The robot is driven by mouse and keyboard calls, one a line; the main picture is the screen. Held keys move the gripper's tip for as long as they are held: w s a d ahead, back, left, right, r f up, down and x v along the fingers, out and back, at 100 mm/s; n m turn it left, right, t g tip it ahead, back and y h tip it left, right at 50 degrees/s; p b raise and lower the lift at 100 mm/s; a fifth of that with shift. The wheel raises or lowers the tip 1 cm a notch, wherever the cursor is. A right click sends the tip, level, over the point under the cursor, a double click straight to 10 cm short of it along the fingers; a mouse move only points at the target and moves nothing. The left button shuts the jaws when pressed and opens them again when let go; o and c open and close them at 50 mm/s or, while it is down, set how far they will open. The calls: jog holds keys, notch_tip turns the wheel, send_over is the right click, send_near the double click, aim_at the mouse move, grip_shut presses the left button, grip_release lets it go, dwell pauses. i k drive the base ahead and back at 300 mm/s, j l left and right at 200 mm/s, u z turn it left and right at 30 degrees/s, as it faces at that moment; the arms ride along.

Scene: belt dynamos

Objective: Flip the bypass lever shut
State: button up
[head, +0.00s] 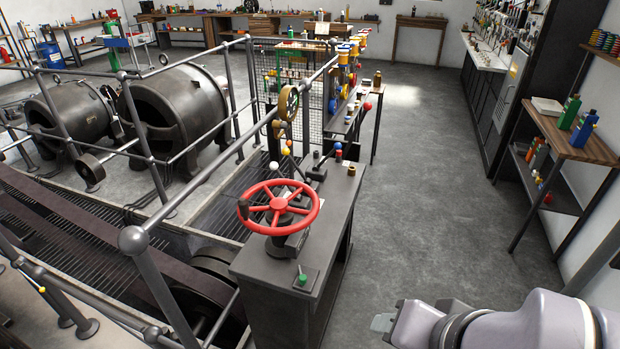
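A dark control bench (275,300) stands in the middle of the head view. A red handwheel (278,204) is mounted on its near part. Behind the wheel are small levers with ball knobs, among them a white knob (274,166) and a yellow-orange knob (285,151). A black knob (243,204) shows at the wheel's left rim. I cannot tell which one is the bypass lever. My gripper (381,323) is at the bottom right, apart from the bench.
Metal railings (150,165) run left of the bench, around dark dynamos (175,112) and a belt. A green button (303,280) sits at the bench's near corner. A wooden shelf table (560,140) with bottles stands at the right. The grey floor (430,200) between is clear.

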aim_at(337, 146)
jog(key=k+l+u, duration=0.25)
jog(key=l, duration=0.2)
jog(key=k+l+u, duration=0.25)
jog(key=l, duration=0.15)
jog(key=i+l+z, duration=0.15)
jog(key=i, duration=0.85)
jog(key=i+l+z, duration=0.15)
jog(key=i, duration=0.8)
